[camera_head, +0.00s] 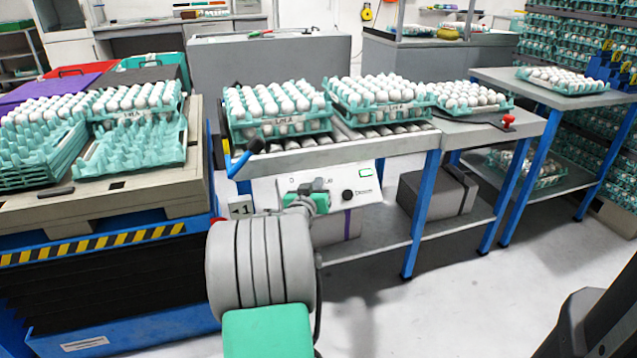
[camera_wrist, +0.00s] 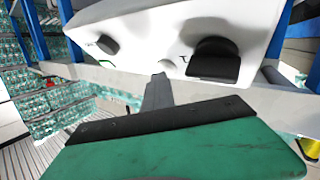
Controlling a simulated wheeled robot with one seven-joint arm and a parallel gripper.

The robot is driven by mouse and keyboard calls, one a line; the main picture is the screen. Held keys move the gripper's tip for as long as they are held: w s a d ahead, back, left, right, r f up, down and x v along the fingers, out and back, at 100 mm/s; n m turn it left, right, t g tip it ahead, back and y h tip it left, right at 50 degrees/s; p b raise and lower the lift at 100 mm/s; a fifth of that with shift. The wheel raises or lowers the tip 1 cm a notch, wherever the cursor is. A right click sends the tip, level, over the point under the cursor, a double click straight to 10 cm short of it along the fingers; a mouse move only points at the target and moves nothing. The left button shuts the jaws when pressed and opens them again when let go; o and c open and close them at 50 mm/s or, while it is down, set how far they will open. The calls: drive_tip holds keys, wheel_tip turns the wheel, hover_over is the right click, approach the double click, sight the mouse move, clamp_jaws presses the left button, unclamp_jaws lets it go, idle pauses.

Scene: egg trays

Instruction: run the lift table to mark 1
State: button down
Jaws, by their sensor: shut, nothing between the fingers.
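The lift table (camera_head: 110,240) stands at the left of the head view, blue with a yellow-black striped edge and black bellows. The white control box (camera_head: 335,186) on the roller table's front has a green display and a black knob (camera_head: 347,196). In the wrist view the box shows a large black knob (camera_wrist: 214,60) and a smaller one (camera_wrist: 108,44). My gripper (camera_wrist: 159,80) is shut and empty, its tip just below the box, apart from both knobs.
A pallet (camera_head: 180,185) on the lift table carries green egg trays and empty ones. Full egg trays (camera_head: 280,125) stand on the roller table (camera_head: 350,145) and the bench beside it. A grey box (camera_head: 432,200) sits on the lower shelf.

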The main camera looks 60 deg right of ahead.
idle(0.8)
drive_tip(key=shift+s+a+r+p, duration=0.5)
drive_tip(key=shift+r, duration=0.15)
drive_tip(key=s+a+r+p, duration=0.2)
drive_tip(key=r+p, duration=0.1)
drive_tip(key=shift+s+a+r, duration=0.2)
drive_tip(key=shift+s+a, duration=0.1)
drive_tip(key=shift+a, duration=0.05)
idle(0.6)
